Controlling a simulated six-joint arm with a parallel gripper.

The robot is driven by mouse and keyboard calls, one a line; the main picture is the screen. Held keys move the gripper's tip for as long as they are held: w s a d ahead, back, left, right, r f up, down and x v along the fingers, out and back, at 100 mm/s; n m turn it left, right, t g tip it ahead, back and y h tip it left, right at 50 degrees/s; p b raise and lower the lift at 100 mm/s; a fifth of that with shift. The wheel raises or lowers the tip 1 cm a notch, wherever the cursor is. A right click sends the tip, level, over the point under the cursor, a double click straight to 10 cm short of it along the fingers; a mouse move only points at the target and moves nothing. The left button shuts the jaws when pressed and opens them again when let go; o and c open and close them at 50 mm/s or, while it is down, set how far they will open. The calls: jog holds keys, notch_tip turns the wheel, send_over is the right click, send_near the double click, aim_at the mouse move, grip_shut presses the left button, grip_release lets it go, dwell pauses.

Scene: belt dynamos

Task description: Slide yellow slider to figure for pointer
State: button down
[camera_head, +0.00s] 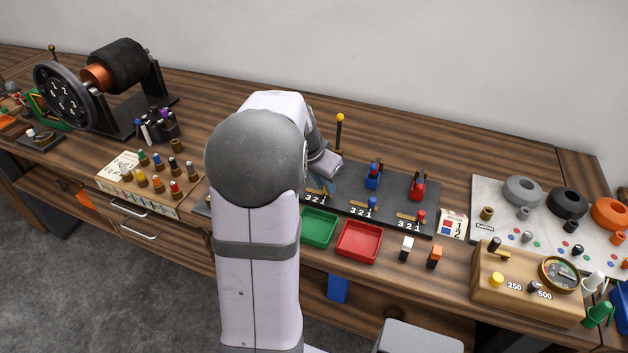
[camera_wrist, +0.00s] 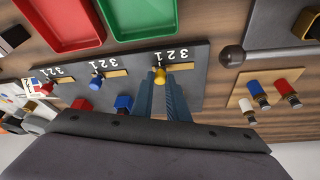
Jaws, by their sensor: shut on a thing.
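The yellow slider (camera_wrist: 159,77) is between the fingertips of my gripper (camera_wrist: 162,82), which is shut on it. It stands at the left end of its brass strip (camera_wrist: 181,67) in the wrist view, below the leftmost of the figures 3, 2, 1, which appear upside down. In the head view my arm hides the yellow slider and the fingertips; part of its figures (camera_head: 320,196) shows on the dark panel (camera_head: 398,188). A round meter (camera_head: 560,273) sits on a wooden box at the right; its pointer is too small to read.
The blue slider (camera_head: 372,203) and red slider (camera_head: 421,215) stand on the same panel, with a blue switch (camera_head: 373,175), a red switch (camera_head: 418,187) and an upright yellow-knobbed lever (camera_head: 339,130) behind. A green tray (camera_head: 319,228) and red tray (camera_head: 359,240) lie in front.

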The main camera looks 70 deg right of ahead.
jog(key=shift+s, duration=0.2)
jog(key=c, duration=1.7)
grip_release()
jog(key=shift+s, duration=0.1)
jog(key=shift+b+v, duration=0.5)
jog(key=shift+v, duration=3.2)
